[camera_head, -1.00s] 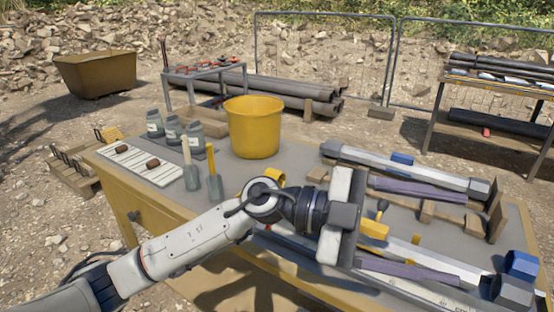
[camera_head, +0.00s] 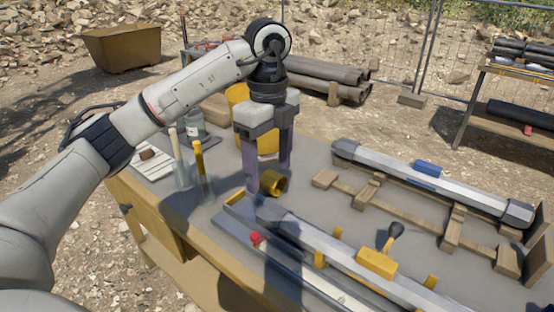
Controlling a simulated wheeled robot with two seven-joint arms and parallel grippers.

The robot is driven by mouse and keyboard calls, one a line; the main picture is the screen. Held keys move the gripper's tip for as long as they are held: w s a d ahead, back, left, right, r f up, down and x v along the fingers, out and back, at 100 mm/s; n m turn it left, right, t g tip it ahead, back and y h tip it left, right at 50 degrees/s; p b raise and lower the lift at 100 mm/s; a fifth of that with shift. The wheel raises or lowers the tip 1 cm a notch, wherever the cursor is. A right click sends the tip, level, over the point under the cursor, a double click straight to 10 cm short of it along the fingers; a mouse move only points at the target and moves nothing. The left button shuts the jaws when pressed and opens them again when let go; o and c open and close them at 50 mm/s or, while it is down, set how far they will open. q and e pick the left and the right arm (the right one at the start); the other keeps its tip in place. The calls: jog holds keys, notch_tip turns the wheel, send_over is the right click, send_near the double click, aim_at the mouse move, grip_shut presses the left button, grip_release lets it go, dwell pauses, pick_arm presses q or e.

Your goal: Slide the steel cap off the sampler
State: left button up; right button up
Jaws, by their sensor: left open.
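A long pale-grey sampler tube (camera_head: 430,184) with a blue block on top lies at the right of the table. A dark grey cap-like end (camera_head: 518,213) is at its right end, and a similar one (camera_head: 345,150) at its left; I cannot tell which is the steel cap. A second grey tube (camera_head: 320,240) lies nearer, its right end out of view. My left gripper (camera_head: 268,178) points down, open, with its two long purple-grey fingers apart. A yellow ring (camera_head: 273,183) is beside the fingertips; whether they touch is unclear. My right gripper is not in view.
A yellow bucket (camera_head: 238,95) stands behind the left gripper, partly hidden. Trowels (camera_head: 203,172) stand to its left. A yellow block with a dark-knobbed lever (camera_head: 376,262) is on the near tube. Wooden cradles (camera_head: 453,230) lie by the far tube.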

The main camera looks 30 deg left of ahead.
aim_at(270, 205)
pick_arm(q)
jog(key=shift+s+f, duration=0.15)
jog(key=shift+f, duration=0.25)
notch_tip(270, 205, down, 10)
jog(key=shift+r, duration=0.2)
jog(key=c, duration=1.5)
jog(key=shift+w+a, duration=0.15)
jog(key=shift+a, duration=1.3)
jog(key=shift+w+a, duration=0.15)
jog(key=shift+a, duration=1.25)
jog(key=o, duration=1.5)
